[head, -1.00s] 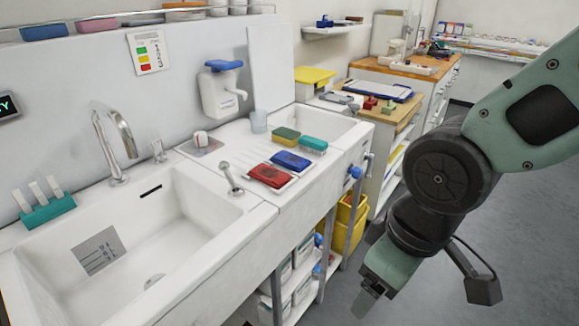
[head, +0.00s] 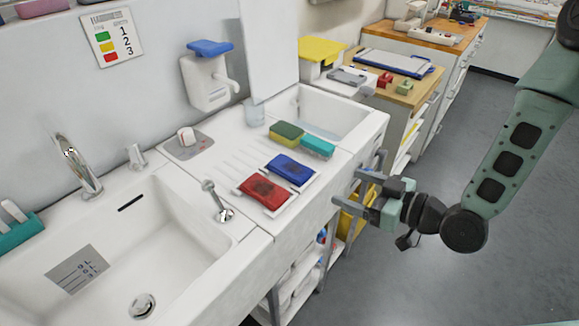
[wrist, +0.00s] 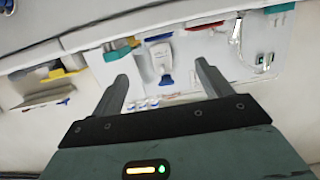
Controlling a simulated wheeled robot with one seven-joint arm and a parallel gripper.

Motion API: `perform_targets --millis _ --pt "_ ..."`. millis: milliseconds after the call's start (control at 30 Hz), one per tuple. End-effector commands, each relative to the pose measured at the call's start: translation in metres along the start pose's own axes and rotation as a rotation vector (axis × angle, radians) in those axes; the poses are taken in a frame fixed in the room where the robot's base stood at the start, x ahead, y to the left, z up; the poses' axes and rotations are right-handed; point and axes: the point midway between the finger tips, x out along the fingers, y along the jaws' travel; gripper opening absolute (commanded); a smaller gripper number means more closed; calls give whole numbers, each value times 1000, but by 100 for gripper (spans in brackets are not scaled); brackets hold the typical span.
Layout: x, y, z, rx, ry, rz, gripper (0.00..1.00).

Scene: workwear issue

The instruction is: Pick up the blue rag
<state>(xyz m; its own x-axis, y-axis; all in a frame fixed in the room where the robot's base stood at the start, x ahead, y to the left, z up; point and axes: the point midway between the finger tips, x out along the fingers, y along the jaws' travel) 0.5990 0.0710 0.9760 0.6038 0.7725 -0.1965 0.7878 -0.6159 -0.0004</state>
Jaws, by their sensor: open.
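The blue rag (head: 290,168) lies flat, dark-marked on top, on a white holder on the drainboard between the two basins. It shows as a thin blue strip near the top of the wrist view (wrist: 158,38). A red rag (head: 263,191) lies just left of it. My gripper (head: 350,188) is right of the blue rag, off the front edge of the sink unit. Its fingers point toward the sink, open, with nothing between them. Both fingers also show in the wrist view (wrist: 160,76), apart from the rag.
Green-yellow (head: 286,133) and teal (head: 317,146) sponges sit behind the blue rag. A tap lever (head: 217,200) stands left of the red rag. A soap dispenser (head: 208,78) hangs on the wall. A wooden-topped cabinet (head: 405,90) stands beyond the sink. Floor at right is clear.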

Motion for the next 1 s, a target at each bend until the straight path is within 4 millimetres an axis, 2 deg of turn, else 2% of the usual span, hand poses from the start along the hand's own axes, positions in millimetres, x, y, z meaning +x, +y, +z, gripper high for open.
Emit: perform_targets --millis 100,600,1000 --pt "19 0 0 -2 3 -1 78" --pt "34 6 3 -2 8 -2 78" --pt "40 1 4 -4 2 -2 78"
